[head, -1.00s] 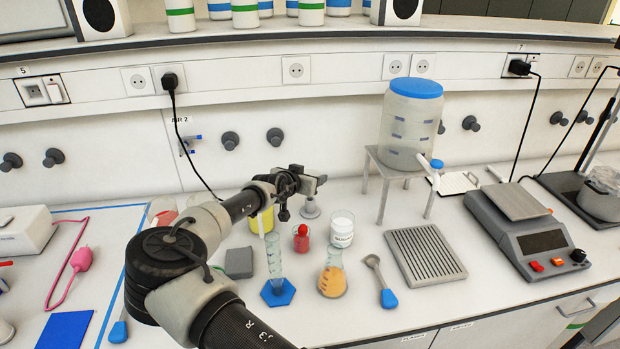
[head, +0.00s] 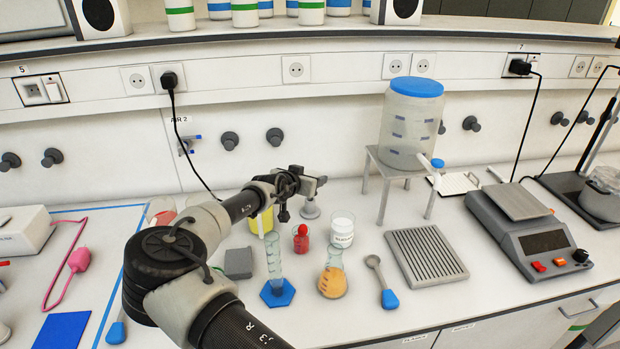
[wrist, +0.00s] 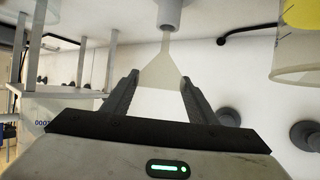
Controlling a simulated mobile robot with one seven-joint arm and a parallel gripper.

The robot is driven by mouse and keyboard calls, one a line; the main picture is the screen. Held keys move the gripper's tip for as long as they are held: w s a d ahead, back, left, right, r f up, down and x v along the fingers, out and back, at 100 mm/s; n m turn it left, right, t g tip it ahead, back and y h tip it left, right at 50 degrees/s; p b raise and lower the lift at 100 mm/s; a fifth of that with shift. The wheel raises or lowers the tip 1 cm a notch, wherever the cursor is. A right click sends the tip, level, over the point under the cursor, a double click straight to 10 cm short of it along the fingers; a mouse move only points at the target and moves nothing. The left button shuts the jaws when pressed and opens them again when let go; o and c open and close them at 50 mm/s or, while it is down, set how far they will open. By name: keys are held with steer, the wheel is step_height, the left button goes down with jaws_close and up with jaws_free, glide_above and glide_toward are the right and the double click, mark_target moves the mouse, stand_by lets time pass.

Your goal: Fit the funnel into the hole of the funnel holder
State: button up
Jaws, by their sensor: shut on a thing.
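The pale translucent funnel (wrist: 160,72) is between the two fingers of my gripper (wrist: 159,78) in the wrist view, which shows the scene upside down. My gripper is shut on its wide part. Its thin stem points down to the grey funnel holder (wrist: 170,14), with the tip at the holder's mouth. I cannot tell whether the tip is inside the hole. In the head view my gripper (head: 312,183) is just above the holder (head: 311,210), which stands on the bench. The funnel is not clearly visible there.
A beaker of yellow liquid (head: 262,222) stands close left of the holder. A large dispenser (head: 410,130) on a metal stand is to the right.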

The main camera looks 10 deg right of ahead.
steer(key=shift+f+b, duration=1.9)
steer(key=shift+b, duration=0.1)
stand_by(0.5)
steer(key=shift+r, duration=0.1)
steer(key=o, duration=1.2)
